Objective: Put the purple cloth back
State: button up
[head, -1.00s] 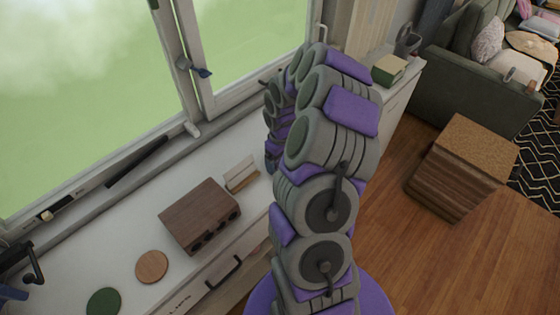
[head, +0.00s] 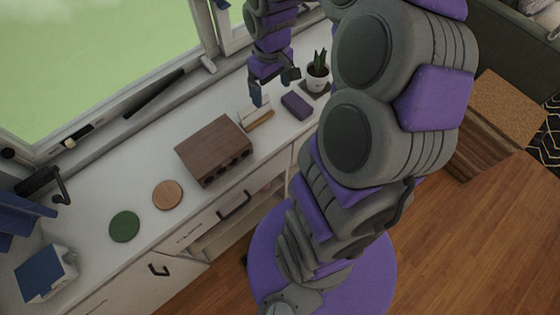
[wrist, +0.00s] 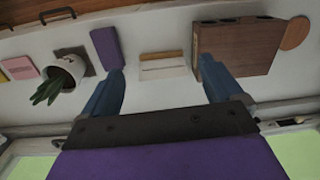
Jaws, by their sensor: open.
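A small purple block-like thing, probably the folded purple cloth (head: 297,105), lies flat on the white counter (head: 215,199) between the card holder and the potted plant. It also shows in the wrist view (wrist: 107,47), just beyond the tip of the left finger. My gripper (head: 273,85) points down over the counter beside the cloth, on the window side. Its blue fingers (wrist: 160,75) are spread wide with nothing between them. The card holder shows beyond the gap between the fingers. I cannot tell how high the fingertips are above the counter.
A wooden box with round holes (head: 213,151), a card holder (head: 257,118) and a potted plant (head: 318,76) stand close by. Round tan (head: 167,194) and green (head: 124,226) coasters lie further left. The window (head: 90,65) borders the back of the counter.

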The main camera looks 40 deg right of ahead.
jog(key=s+a+r+m, duration=0.1)
jog(key=s+a+r, duration=0.1)
jog(key=s+a, duration=0.5)
jog(key=s+a+r+g, duration=0.1)
jog(key=s+a+r, duration=0.2)
jog(key=s+a, duration=0.4)
jog(key=s, duration=0.8)
jog(key=shift+s+m+g, duration=0.2)
jog(key=shift+m+g, duration=0.1)
jog(key=shift+m, duration=0.1)
jog(key=shift+a, duration=0.15)
